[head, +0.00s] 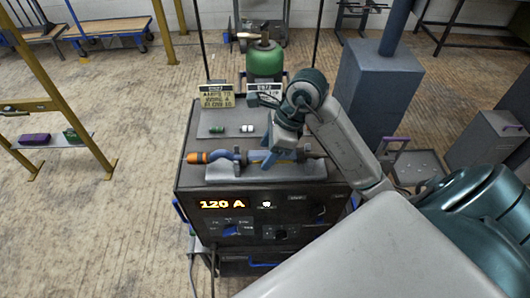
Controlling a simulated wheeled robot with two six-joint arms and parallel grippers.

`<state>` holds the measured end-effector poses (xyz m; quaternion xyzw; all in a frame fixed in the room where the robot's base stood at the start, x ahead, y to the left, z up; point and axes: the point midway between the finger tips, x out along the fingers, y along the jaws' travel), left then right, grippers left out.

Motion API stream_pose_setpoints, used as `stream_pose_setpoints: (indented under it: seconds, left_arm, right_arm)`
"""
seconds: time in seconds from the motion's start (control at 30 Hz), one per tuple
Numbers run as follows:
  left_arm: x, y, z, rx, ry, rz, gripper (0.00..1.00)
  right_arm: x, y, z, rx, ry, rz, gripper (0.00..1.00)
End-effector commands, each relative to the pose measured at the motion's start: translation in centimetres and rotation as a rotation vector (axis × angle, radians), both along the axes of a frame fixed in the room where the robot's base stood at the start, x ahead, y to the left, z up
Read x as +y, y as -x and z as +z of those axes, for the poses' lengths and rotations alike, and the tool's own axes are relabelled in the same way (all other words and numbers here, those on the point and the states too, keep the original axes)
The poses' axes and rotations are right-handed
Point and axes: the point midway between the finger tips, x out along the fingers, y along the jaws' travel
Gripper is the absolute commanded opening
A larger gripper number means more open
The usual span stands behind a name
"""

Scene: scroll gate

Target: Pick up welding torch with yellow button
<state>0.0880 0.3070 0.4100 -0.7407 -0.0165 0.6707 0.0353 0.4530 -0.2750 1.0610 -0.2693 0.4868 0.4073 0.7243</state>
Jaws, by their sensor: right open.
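A welding torch (222,155) with an orange end and a blue body lies across grey holders on top of the dark welding machine (190,180). I cannot make out a yellow button on it. My right gripper (284,158) comes in from the right and is over the right part of the torch, with its blue fingers open and pointing down. The fingers hide part of the torch, and I cannot tell whether they touch it. My left gripper is not in view.
Two small cylinders, one green (217,130) and one whitish (247,129), lie behind the torch. Two signs (216,96) stand behind them. A green gas bottle (265,62) stands farther back. A yellow frame (62,100) is at left and a grey cabinet (375,90) at right.

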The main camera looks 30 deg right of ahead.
Motion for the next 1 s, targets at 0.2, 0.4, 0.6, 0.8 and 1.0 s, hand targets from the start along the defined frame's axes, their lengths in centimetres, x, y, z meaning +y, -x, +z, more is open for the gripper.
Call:
stream_pose_setpoints:
  seconds: [0.2, 0.4, 0.6, 0.8, 1.0]
  left_arm:
    - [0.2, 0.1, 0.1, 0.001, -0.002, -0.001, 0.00]
    - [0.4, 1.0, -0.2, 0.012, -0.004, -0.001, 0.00]
    - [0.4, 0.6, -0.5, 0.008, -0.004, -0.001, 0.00]
    - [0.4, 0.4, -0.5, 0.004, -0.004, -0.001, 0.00]
    - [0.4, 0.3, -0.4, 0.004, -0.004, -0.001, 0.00]
  right_arm:
    - [0.0, 0.0, 0.1, 0.000, 0.000, 0.001, 0.56]
    - [0.0, 0.0, -0.1, 0.000, 0.000, 0.001, 0.56]
    - [0.0, 0.0, -0.4, 0.000, 0.000, 0.001, 0.56]
    - [0.0, 0.0, -0.4, 0.000, 0.000, 0.001, 0.56]
    - [0.0, 0.0, -0.4, 0.000, 0.000, 0.001, 0.39]
